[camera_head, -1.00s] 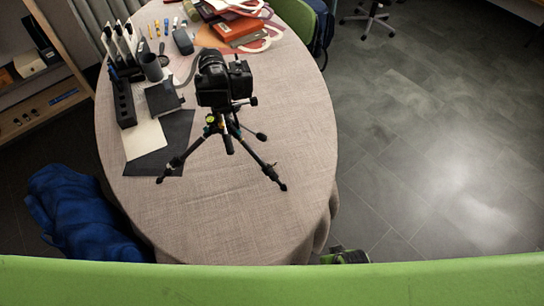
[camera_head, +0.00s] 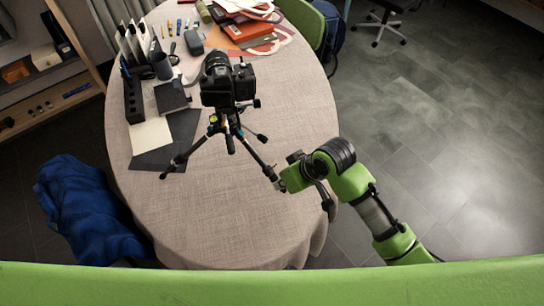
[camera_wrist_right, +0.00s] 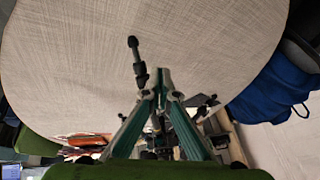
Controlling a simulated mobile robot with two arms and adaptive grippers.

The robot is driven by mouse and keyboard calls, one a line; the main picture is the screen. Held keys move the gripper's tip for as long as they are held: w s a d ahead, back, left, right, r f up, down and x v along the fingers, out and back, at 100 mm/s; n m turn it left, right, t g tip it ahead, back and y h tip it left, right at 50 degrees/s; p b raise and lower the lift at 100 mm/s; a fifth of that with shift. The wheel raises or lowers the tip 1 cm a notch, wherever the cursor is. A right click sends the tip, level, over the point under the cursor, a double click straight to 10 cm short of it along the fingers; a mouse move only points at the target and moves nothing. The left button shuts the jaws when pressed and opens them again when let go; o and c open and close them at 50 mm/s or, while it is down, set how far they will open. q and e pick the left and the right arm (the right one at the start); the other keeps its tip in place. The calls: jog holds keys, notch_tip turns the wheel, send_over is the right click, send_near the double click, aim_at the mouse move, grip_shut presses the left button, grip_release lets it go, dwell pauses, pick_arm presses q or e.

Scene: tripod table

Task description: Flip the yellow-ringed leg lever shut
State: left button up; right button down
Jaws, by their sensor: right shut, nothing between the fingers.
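The black tripod (camera_head: 225,130) stands on the table with a black camera (camera_head: 224,84) on top. A small yellow patch (camera_head: 213,118) shows at the top of its left leg; the lever is too small to tell open or shut. In the right wrist view, my right gripper (camera_wrist_right: 160,76) has its teal fingers shut and empty. A black leg end (camera_wrist_right: 136,58) shows beside the fingertips; I cannot tell whether they touch. In the head view, my right arm covers the foot of the tripod's right leg, and its fingers are hard to make out. My left gripper is out of view.
The pale cloth-covered table (camera_head: 240,210) is bare in front of the tripod. A dark mat (camera_head: 172,145), a black organiser (camera_head: 132,103) and a grey cup (camera_head: 161,66) stand to the left. Red books (camera_head: 245,30) lie at the back. A blue draped thing (camera_head: 85,210) is by the left edge.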

jog(key=w+a+r+n, duration=0.2)
jog(key=w+r, duration=0.2)
jog(key=r, duration=0.2)
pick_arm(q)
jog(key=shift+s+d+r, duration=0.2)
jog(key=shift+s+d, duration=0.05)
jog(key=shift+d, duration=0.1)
pick_arm(e)
notch_tip(320, 180, up, 5)
jog(key=n+g+h, duration=0.1)
jog(key=h, duration=0.1)
send_over(272, 167)
jog(key=d, duration=0.2)
jog(key=shift+s+d+r, duration=0.1)
jog(key=shift+s+d, duration=0.1)
jog(key=shift+s, duration=0.1)
